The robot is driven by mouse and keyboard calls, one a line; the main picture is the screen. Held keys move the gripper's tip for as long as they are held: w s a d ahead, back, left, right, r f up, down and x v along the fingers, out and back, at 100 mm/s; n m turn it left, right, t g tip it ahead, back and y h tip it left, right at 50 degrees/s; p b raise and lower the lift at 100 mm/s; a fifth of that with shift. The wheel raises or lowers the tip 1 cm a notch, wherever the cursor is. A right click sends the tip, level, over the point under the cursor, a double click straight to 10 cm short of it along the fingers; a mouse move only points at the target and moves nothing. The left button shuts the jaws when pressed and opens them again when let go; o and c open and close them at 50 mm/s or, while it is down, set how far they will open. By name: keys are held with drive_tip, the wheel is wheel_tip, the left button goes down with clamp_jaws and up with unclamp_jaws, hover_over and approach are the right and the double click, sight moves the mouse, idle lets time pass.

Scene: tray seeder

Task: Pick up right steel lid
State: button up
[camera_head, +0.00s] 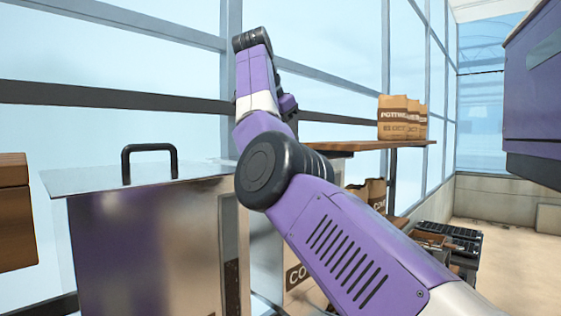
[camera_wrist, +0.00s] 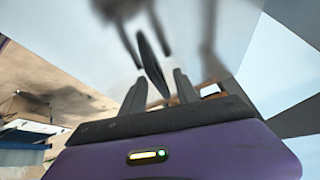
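In the wrist view, a grey reflective surface, likely the right steel lid (camera_wrist: 215,60), fills much of the upper picture with blurred dark reflections. A narrow dark bar, seemingly its handle (camera_wrist: 152,66), runs lengthwise just beyond and between my fingertips. My gripper (camera_wrist: 158,80) is open, its two black fingers apart; I see no contact with the bar. In the head view my own arm hides my gripper and the right lid. Another steel lid (camera_head: 90,179) with a black arched handle (camera_head: 149,148) lies on a steel bin (camera_head: 150,255) at left.
A wooden shelf (camera_head: 375,145) with paper potting bags (camera_head: 393,118) stands behind my arm. A purple machine part (camera_head: 535,100) hangs at upper right. Black trays (camera_head: 455,238) sit low at right. A wooden block (camera_head: 14,210) stands at far left, and framed glass walls run behind.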

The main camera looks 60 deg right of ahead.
drive_tip(key=shift+f, duration=0.15)
clamp_jaws()
drive_tip(key=shift+d, duration=0.1)
idle(1.3)
